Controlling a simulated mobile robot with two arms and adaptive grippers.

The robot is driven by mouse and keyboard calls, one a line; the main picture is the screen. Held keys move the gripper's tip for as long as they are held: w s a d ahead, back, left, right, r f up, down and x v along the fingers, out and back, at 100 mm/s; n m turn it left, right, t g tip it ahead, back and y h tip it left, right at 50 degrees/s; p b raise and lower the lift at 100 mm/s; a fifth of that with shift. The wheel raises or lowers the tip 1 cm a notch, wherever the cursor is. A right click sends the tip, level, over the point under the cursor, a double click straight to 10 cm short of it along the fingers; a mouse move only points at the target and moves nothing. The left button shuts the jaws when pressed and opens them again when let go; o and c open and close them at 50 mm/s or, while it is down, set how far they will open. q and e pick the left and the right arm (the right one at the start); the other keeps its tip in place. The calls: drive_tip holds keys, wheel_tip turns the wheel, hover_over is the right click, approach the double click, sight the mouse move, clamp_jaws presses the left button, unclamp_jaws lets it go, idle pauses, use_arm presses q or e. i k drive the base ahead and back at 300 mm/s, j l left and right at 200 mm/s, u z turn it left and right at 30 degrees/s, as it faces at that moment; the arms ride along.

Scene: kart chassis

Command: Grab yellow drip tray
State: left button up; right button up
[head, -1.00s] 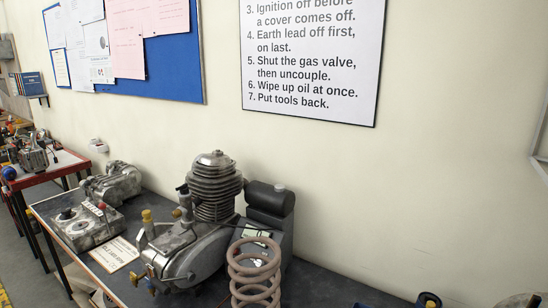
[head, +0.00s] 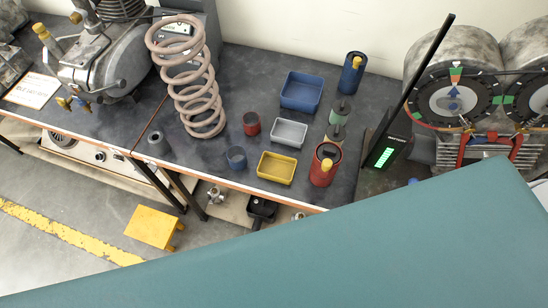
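The yellow drip tray (head: 277,168) is a small, shallow, open rectangular tray in the head view. It sits near the front edge of the dark workbench, just left of a red canister and in front of a grey tray. It looks empty. Neither of my grippers shows in the head view.
A coil spring (head: 188,75) stands left. A large teal surface (head: 330,245) fills the foreground.

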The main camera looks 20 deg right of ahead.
sight(276, 168)
drive_tip(key=k+l, duration=0.2)
drive_tip(key=l, duration=0.15)
drive_tip(key=k+l+u, duration=0.1)
drive_tip(key=l, duration=0.3)
drive_tip(key=k+l, duration=0.35)
